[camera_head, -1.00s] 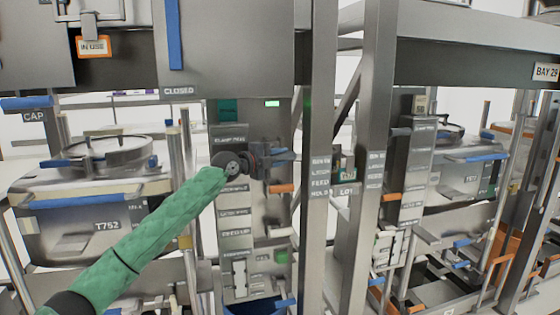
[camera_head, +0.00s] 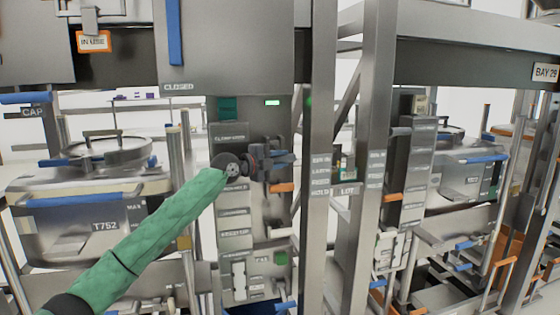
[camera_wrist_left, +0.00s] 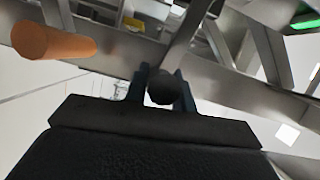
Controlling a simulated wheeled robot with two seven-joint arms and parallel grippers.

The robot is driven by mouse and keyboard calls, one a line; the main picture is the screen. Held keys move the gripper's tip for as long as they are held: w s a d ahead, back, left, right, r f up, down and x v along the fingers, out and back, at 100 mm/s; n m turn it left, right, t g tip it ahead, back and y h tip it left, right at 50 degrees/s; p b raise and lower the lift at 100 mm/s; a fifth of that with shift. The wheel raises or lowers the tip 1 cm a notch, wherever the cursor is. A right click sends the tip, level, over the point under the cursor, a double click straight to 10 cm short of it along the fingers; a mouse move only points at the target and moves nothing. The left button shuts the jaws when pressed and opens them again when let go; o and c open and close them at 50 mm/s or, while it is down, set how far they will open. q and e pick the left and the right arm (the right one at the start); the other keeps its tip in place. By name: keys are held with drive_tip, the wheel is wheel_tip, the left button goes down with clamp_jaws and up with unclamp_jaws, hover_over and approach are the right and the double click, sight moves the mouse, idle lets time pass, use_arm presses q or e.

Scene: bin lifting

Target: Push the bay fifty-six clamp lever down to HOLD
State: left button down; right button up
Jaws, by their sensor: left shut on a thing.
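My left gripper (camera_head: 284,159) is at the grey column of the middle bay, on the right side of its row of label plates. In the left wrist view its two dark blue fingers (camera_wrist_left: 163,88) are shut on a dark round knob (camera_wrist_left: 163,90), which I take to be the end of the clamp lever. The bay number is not readable. My right gripper is not in view.
An orange handle (camera_head: 282,187) sticks out close below the gripper; it also shows in the left wrist view (camera_wrist_left: 52,41). A steel upright (camera_head: 323,120) stands close to the right.

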use_arm(q)
drive_tip(key=shift+f, duration=0.1)
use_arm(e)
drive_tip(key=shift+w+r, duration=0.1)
use_arm(q)
drive_tip(key=c, duration=1.2)
unclamp_jaws()
drive_tip(key=shift+w, duration=0.1)
drive_tip(key=shift+o, duration=0.2)
drive_tip(key=shift+s+a, duration=0.35)
drive_tip(key=shift+a, duration=0.1)
drive_tip(key=b+v, duration=0.2)
drive_tip(key=v, duration=0.4)
drive_tip(key=shift+s+a, duration=0.25)
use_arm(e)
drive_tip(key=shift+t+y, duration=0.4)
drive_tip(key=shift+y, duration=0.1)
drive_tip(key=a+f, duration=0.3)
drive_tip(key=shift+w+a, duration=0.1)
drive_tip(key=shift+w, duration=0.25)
